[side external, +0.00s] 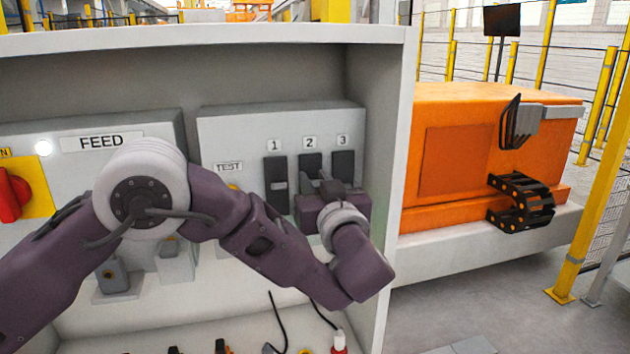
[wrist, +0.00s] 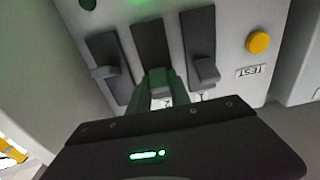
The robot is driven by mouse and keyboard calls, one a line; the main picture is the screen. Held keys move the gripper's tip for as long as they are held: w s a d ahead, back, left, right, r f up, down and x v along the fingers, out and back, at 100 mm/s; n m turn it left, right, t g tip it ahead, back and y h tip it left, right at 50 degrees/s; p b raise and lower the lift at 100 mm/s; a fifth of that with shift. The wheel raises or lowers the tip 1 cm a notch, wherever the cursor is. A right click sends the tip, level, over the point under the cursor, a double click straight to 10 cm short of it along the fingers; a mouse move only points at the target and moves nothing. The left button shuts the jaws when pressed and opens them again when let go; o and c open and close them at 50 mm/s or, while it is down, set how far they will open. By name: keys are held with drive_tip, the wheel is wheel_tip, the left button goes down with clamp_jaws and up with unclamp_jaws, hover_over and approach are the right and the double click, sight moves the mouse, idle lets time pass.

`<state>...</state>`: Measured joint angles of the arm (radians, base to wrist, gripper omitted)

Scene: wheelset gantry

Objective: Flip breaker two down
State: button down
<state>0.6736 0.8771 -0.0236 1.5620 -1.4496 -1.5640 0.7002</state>
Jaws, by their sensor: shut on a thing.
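Breaker two (side external: 309,161) is the middle of three dark breakers on a grey panel, under the label 2. My gripper (side external: 322,182) is in front of it and covers its lower part in the side view. In the wrist view, turned about upside down, my gripper's fingers (wrist: 161,88) are shut on the lever (wrist: 158,80) of breaker two (wrist: 149,42). Much of that lever is hidden between the fingers, and I cannot tell whether it is up or down. Breaker one (side external: 276,172) and breaker three (side external: 343,163) stand on either side, untouched by the fingers.
A yellow button (wrist: 258,42) sits by the TEST label (side external: 229,167), beside breaker one. The FEED panel (side external: 60,165) with a red rotary switch (side external: 12,195) is at the left. The cabinet's right wall (side external: 397,130) stands close to my wrist.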

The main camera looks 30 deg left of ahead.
drive_tip(key=shift+f+t+y, duration=0.6)
drive_tip(key=shift+t+y, duration=0.45)
drive_tip(key=shift+f+t+y, duration=0.6)
drive_tip(key=shift+t+y, duration=0.5)
drive_tip(key=shift+f+t+y, duration=0.6)
drive_tip(key=shift+t+y, duration=0.45)
drive_tip(key=c, duration=1.2)
unclamp_jaws()
drive_tip(key=v, duration=0.7)
